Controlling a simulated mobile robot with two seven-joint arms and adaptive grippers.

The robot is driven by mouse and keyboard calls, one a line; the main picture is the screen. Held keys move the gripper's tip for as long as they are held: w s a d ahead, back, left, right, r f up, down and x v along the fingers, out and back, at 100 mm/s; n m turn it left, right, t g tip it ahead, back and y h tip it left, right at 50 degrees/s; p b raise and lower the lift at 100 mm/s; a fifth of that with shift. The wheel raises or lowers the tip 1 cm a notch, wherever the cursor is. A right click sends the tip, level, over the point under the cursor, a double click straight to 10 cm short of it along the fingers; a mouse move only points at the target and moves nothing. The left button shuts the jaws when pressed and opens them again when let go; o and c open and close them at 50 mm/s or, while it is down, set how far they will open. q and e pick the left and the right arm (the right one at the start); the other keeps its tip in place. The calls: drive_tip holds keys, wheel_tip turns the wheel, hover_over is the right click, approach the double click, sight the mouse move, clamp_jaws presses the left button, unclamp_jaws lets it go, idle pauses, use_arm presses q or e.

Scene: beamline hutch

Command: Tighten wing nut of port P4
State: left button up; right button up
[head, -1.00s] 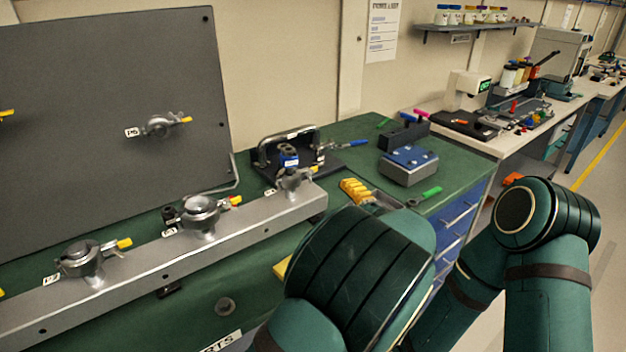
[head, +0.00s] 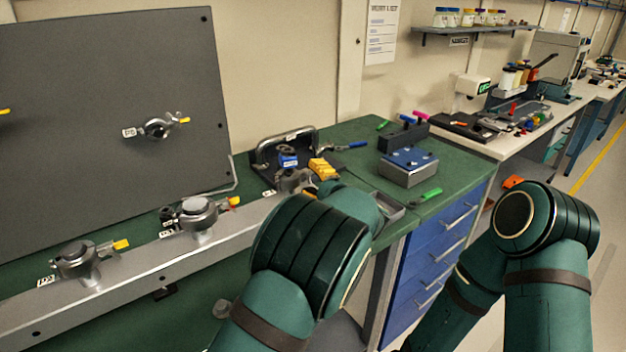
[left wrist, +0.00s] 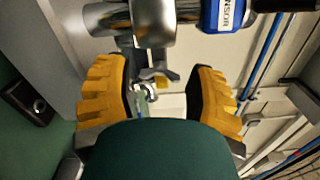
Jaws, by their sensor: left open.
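Three clamped ports stand on the grey rail (head: 130,285): a left one (head: 80,262), a middle one (head: 198,213) and a right one (head: 293,180). Their tags are too small to read surely. My left gripper (head: 318,180) is at the right port, partly hidden behind my own arm. In the left wrist view my left gripper (left wrist: 158,92) is open, with a yellow finger on each side. A small metal wing nut with a yellow piece (left wrist: 160,76) shows between the fingers, apparently touching neither. The metal port body (left wrist: 153,22) is just beyond it. My right gripper is out of view.
A blue-topped sensor (head: 288,160) stands close behind the right port. A dark panel (head: 100,90) with another port (head: 157,128) rises at the left. A grey block with a blue top (head: 408,165) and a green-handled tool (head: 427,195) lie on the green bench (head: 455,165).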

use_arm(q)
clamp_jaws()
drive_tip(key=shift+m+p, duration=0.45)
drive_tip(key=shift+m, duration=0.25)
unclamp_jaws()
drive_tip(key=v, duration=1.2)
